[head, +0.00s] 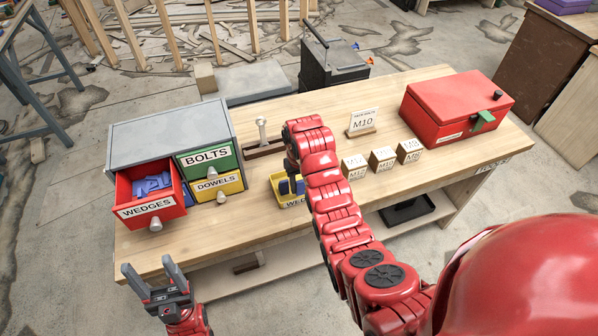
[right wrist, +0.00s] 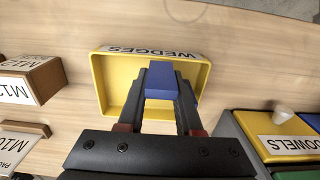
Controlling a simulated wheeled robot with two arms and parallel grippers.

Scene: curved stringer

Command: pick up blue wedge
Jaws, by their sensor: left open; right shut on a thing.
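My right gripper (right wrist: 162,100) is shut on a blue wedge (right wrist: 161,76), which sits between its two fingertips. The wedge is over the yellow tray (right wrist: 104,78) labelled WEDGES; I cannot tell whether it touches the tray. In the head view the yellow tray (head: 283,199) is partly hidden by my right arm. More blue wedges (head: 152,185) lie in the pulled-out red drawer (head: 148,209) labelled WEDGES, at the left of the bench. My left gripper (head: 158,273) is open and empty in front of the bench's left front edge.
The grey cabinet (head: 165,128) also has a green BOLTS drawer (head: 208,161) and a yellow DOWELS drawer (head: 217,186), both closed. Labelled wooden blocks (head: 382,160), an M10 card (head: 362,121) and a red box (head: 455,105) stand on the right half of the bench.

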